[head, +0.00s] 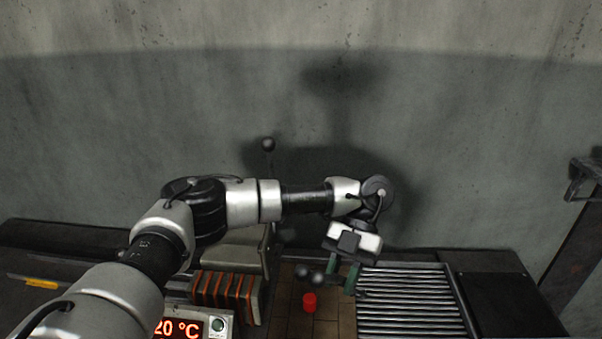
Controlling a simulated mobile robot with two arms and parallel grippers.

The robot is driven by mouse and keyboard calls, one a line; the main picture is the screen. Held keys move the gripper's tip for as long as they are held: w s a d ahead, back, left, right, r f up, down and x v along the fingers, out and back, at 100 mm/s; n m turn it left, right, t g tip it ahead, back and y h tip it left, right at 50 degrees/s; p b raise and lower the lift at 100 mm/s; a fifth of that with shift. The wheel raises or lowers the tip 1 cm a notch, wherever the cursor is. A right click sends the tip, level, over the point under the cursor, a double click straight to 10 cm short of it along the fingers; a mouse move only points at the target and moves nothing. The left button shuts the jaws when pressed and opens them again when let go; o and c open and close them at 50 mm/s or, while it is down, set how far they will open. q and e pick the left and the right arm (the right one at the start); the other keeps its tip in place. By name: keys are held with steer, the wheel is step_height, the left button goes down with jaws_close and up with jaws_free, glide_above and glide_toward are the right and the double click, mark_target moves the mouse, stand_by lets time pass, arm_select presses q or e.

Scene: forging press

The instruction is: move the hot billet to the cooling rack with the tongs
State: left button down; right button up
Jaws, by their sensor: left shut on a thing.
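The hot billet (310,302) is a small glowing red cylinder upright over the brown tiled strip, left of the cooling rack. The cooling rack (412,302) is a bed of pale parallel bars with a dark frame. My left gripper (342,270) points down above the rack's left edge, right of and behind the billet. It is shut on the tongs (352,278), whose green grips show below it. The tongs' jaws cannot be made out clearly, nor whether they touch the billet. My right gripper is not in view.
An induction heater with orange coils (225,288) and a red temperature display (178,328) stands left of the billet, partly behind my arm. A black-knobbed lever (268,145) rises behind. A yellow-handled tool (40,283) lies far left. The rack's visible bars are bare.

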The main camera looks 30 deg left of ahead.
arm_select(q)
steer(key=n+h, duration=0.1)
steer(key=r+n+h, duration=0.1)
steer(key=n+h, duration=0.1)
steer(key=n, duration=0.1)
steer(key=shift+w+a+r+h, duration=0.2)
steer(key=shift+w+a+h, duration=0.1)
steer(key=shift+w, duration=0.05)
steer(key=n+h, duration=0.2)
steer(key=r+n+h+p, duration=0.1)
steer(key=shift+w+a, duration=0.25)
steer(key=shift+w, duration=0.15)
steer(key=w+a+r+n+t+h+p, duration=0.35)
steer(key=a+r+n+t, duration=0.2)
steer(key=n+t, duration=0.4)
steer(key=w+a+r+n+t+h+p, duration=0.2)
steer(key=w+a+r+n+t+h, duration=0.25)
steer(key=n+t, duration=0.55)
step_height(320, 180, down, 6)
steer(key=s+a+y+b, duration=0.1)
steer(key=a+b, duration=0.1)
steer(key=b, duration=0.4)
steer(key=shift+s+f+m+t, duration=0.15)
steer(key=shift+s+m+t, duration=0.1)
steer(key=shift+m+t, duration=0.2)
steer(key=c, duration=1.3)
jaws_free()
